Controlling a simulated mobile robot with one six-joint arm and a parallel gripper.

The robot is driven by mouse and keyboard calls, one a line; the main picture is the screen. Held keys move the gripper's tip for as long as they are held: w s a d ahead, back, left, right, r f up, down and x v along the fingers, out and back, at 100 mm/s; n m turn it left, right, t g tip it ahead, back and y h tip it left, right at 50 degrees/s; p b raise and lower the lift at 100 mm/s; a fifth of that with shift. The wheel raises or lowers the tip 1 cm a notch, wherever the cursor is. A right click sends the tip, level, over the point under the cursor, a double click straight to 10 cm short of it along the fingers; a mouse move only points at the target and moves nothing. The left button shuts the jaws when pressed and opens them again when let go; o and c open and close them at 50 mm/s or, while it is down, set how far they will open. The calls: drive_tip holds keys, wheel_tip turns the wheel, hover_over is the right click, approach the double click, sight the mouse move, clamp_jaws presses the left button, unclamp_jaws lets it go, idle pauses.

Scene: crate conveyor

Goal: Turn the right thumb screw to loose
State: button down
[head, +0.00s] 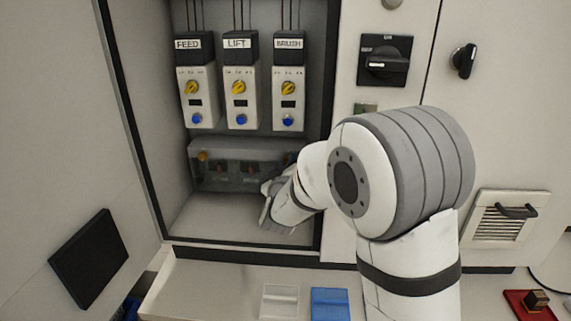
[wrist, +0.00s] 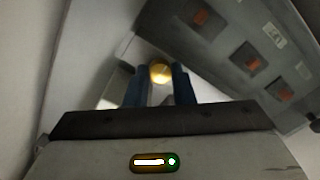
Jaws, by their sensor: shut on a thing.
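A grey panel box (head: 233,150) with a row of small red switches sits low in the open cabinet. A brass thumb screw (head: 202,156) shows at its left end. Its right end is hidden behind my arm in the head view. In the wrist view a round brass thumb screw (wrist: 160,71) lies between the two blue fingers of my gripper (wrist: 161,84), which is shut on it. The panel box (wrist: 225,45) runs diagonally beside the fingers. The screw's turn angle cannot be told.
Three modules labelled FEED (head: 197,85), LIFT (head: 240,85) and BRUSH (head: 288,85) hang above the panel box. The cabinet floor (head: 215,215) is bare at the left. A white block (head: 279,301) and a blue block (head: 331,303) lie on the ledge below.

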drive_tip(key=c, duration=1.2)
unclamp_jaws()
drive_tip(key=shift+c, duration=0.2)
drive_tip(key=s, duration=0.7)
drive_tip(key=shift+s, duration=0.4)
drive_tip(key=shift+a, duration=0.1)
